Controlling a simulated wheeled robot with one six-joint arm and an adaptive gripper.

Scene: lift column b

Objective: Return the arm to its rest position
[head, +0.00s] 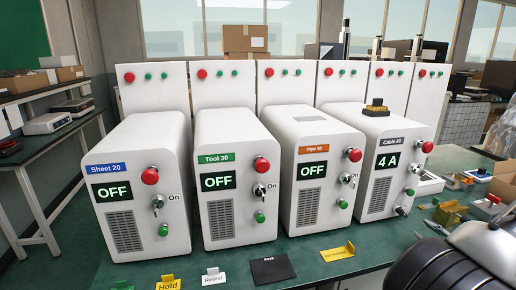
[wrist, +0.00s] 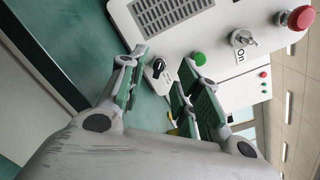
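My arm (head: 462,262) reaches in at the bottom right of the head view, as a black ribbed part and a grey rounded part. The fingers of my gripper are not clear there. In the wrist view my gripper (wrist: 163,62) has its two fingers spread apart, with no object held between them. Beyond the fingertips is a small white piece with a black knob (wrist: 159,67). A white cabinet front with a vent (wrist: 165,12), a green button (wrist: 199,59), a key switch marked On and a red button lies past the fingers.
Four white units stand on the green table: Sheet 20 (head: 140,190), Tool 30 (head: 233,180), Pipe 50 and Cable 40. The first three read OFF; Cable 40 (head: 388,162) reads 4 A. Cards, including Hold (head: 168,284), lie in front. Small parts clutter the right.

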